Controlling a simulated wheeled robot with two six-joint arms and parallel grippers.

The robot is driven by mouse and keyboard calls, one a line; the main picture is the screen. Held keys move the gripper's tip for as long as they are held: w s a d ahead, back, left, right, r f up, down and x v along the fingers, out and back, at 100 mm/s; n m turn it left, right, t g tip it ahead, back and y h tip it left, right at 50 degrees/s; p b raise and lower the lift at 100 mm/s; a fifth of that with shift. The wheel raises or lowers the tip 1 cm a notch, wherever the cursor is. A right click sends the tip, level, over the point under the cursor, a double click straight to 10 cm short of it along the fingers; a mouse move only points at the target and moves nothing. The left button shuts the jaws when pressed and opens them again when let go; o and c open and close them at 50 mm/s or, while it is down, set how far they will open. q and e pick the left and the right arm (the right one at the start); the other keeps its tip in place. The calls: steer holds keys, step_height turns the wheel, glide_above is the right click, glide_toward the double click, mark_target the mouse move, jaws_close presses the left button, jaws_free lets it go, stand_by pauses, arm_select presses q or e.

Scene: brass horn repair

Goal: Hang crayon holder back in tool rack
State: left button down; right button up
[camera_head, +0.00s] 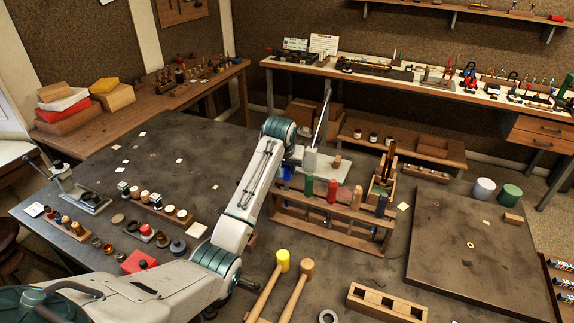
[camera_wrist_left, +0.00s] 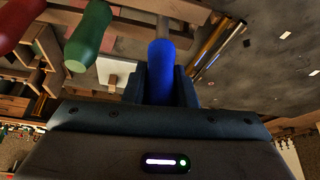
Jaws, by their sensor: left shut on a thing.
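My left gripper (camera_head: 290,167) is shut on a blue-handled tool (camera_wrist_left: 161,68), seemingly the crayon holder. Its blue handle sits between the fingers in the left wrist view, with a grey shaft beyond it. In the head view only a bit of blue (camera_head: 285,173) shows, beside the left end of the wooden tool rack (camera_head: 328,228). The green handle (camera_wrist_left: 88,38) and red handle (camera_wrist_left: 16,22) also show in the left wrist view. My right gripper is out of view.
Mallets with yellow (camera_head: 283,259) and wooden (camera_head: 306,267) heads lie in front of the rack. A slotted wooden block (camera_head: 385,303) stands front right. A wooden holder (camera_head: 383,180) stands behind the rack's right end.

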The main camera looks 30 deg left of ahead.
arm_select(q)
steer(key=shift+f+b, duration=0.35)
steer(key=shift+f, duration=1.55)
steer(key=c, duration=1.1)
jaws_free()
steer(key=b+v, duration=0.4)
steer(key=v, duration=0.5)
steer(key=shift+s+r, duration=0.15)
steer(key=shift+r, duration=0.05)
steer(key=shift+s+d+r, duration=0.1)
steer(key=shift+s+r, duration=0.15)
steer(key=shift+r, duration=0.4)
